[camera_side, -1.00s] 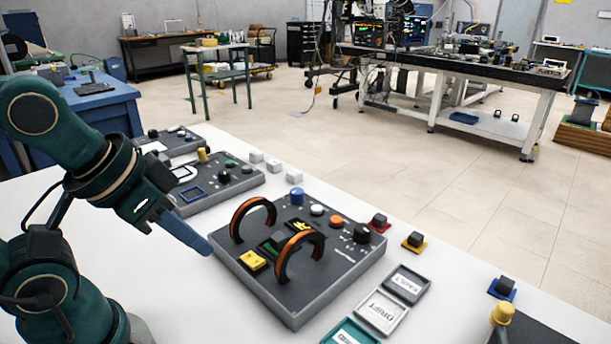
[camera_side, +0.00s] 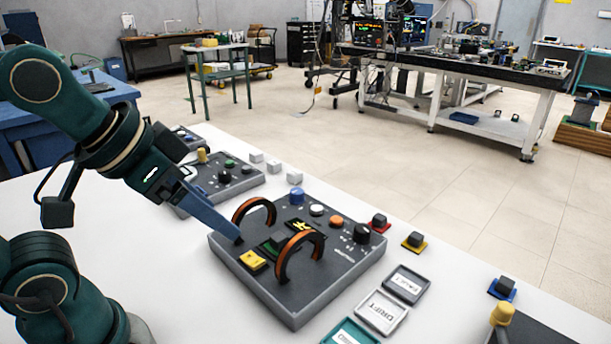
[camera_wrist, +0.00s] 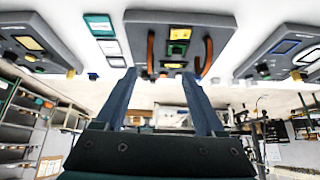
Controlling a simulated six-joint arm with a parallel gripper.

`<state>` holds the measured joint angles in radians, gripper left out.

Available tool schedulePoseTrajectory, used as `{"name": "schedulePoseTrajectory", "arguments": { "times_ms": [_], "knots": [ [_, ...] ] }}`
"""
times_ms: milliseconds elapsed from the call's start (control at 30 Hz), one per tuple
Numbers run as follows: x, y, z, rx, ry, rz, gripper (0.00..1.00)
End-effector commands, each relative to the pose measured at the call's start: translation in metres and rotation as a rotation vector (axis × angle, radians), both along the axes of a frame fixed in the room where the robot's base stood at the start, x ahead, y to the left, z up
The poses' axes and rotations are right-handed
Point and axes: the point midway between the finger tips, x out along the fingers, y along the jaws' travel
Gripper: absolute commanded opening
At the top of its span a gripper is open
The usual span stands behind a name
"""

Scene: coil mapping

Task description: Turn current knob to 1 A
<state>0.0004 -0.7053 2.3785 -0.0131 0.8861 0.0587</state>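The coil unit (camera_side: 330,290) is a dark grey panel with two orange-and-black coil arches, a yellow block, a green display and several knobs. A black knob (camera_side: 361,233) with small white marks around it sits at its right end, and a blue knob (camera_side: 297,196) is at the far side. I cannot read which one is marked for current or its setting. My gripper (camera_side: 238,240) is over the left part of the unit, beside the left coil and away from the black knob. In the wrist view my gripper (camera_wrist: 160,73) has its two fingers apart with nothing between them.
Another grey control box (camera_side: 235,185) stands behind to the left. White cubes (camera_side: 274,166) lie near it. Small black blocks on red, yellow and blue (camera_side: 503,288) bases line the right side. Label trays (camera_side: 382,312) lie in front right. The white table is clear at left.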

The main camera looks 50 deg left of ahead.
Motion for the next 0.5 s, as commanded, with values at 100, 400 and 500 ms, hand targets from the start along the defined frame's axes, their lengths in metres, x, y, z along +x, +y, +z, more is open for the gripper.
{"name": "schedulePoseTrajectory", "arguments": {
  "times_ms": [100,400,500],
  "knots": [
    [0.033,-0.004,0.024,0.007,-0.031,-0.035,0.71],
    [0.126,-0.015,0.046,0.019,-0.038,-0.116,0.71],
    [0.157,-0.02,0.039,0.022,-0.025,-0.142,0.71]
  ]
}}
